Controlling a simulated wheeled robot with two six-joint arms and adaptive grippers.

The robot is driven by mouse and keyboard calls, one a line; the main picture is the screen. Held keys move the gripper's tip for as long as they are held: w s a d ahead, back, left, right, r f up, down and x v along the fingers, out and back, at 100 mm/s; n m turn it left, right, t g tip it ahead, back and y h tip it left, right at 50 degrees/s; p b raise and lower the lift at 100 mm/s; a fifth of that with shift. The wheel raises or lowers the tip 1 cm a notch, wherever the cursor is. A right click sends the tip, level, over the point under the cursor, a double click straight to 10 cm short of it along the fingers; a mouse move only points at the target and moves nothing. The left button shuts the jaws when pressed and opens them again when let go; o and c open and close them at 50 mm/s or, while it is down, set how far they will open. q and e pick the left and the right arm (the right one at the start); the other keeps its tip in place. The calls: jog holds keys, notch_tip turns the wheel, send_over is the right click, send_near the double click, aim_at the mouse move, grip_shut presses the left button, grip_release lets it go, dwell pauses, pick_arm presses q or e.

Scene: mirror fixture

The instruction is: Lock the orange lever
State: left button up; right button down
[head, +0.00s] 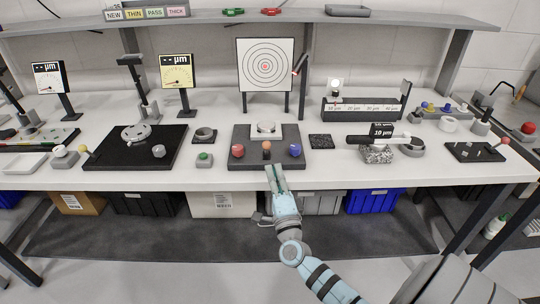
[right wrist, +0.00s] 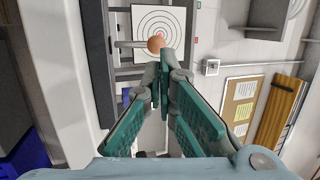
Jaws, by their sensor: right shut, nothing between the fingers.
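The mirror fixture (head: 243,133) is a dark grey block on the bench with a round light part (head: 266,129) on top. Along its front are a red knob (head: 237,151), the orange lever (head: 266,146) with its ball knob, and a blue knob (head: 295,150). My right gripper (head: 273,170) is shut and empty, just in front of the bench edge and below the orange knob in the head view. In the right wrist view the orange knob (right wrist: 156,44) shows just past my fingertips (right wrist: 163,68), its grey rod running left. Whether they touch is unclear. My left gripper is out of view.
A target board (head: 265,65) stands behind the fixture. A black plate (head: 135,150) with parts and a green-buttoned box (head: 204,159) lie left. Bins stand under the bench.

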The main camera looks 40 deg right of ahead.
aim_at(267, 148)
jog(key=x, duration=0.6)
jog(key=shift+w+b, duration=0.1)
jog(key=shift+b, duration=0.2)
jog(key=shift+r, duration=0.15)
